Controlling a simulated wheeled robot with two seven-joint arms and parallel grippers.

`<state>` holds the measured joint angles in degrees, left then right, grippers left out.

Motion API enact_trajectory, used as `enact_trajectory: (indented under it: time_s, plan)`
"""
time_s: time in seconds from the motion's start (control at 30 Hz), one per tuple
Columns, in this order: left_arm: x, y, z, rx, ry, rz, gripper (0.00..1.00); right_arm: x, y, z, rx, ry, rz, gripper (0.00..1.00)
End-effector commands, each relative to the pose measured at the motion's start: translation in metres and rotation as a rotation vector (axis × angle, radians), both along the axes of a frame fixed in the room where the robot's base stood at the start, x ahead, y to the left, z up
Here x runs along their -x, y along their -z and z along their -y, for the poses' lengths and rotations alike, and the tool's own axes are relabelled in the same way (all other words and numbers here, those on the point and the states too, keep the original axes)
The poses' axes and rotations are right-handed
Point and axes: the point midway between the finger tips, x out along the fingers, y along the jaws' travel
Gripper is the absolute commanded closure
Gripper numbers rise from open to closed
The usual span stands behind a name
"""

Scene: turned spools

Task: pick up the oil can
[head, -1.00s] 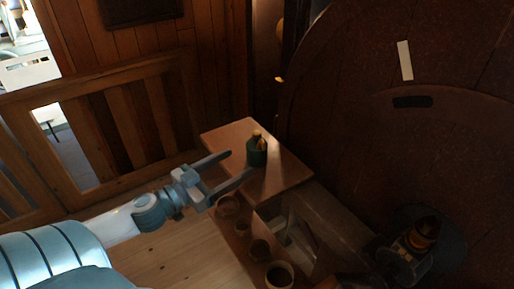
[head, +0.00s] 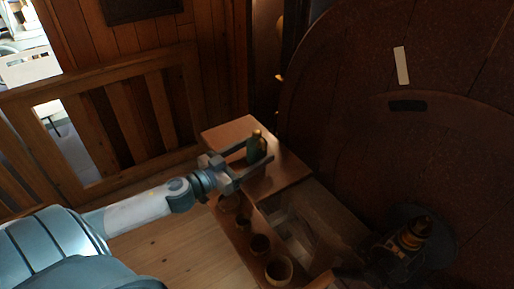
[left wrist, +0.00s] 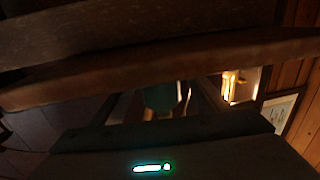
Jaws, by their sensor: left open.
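The oil can (head: 253,151), a small dark green can with a brass-coloured top, stands upright on the small wooden table in the head view. My left gripper (head: 257,152) is open, with its two fingers reaching along either side of the can. I cannot tell whether either finger touches it. In the left wrist view a teal body, likely the can (left wrist: 161,97), shows partly, with much of it hidden. My right gripper is not clearly seen.
The small table (head: 289,172) has a free front right part. A lower wooden shelf (head: 236,238) holds several round pots, one of them at its front end (head: 278,270). A large round wooden wall (head: 350,130) rises at the right. A wooden railing (head: 120,125) stands behind at left.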

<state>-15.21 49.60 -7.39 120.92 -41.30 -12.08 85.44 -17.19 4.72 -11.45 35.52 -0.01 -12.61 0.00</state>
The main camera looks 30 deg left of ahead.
Motion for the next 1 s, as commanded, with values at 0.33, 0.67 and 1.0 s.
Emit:
enact_trajectory:
  time_s: [0.33,0.67,1.0]
  plan:
    - [-0.004,-0.003,0.002,0.0,0.0,0.001,0.32,0.0,-0.005,-0.004,-0.004,0.001,0.0,0.69]
    - [-0.033,-0.012,0.009,0.001,-0.001,0.002,0.32,0.0,-0.029,-0.005,-0.005,0.002,0.0,0.69]
    - [-0.05,-0.007,0.014,0.001,0.0,0.0,0.32,0.0,-0.035,-0.004,-0.004,0.001,0.0,0.69]
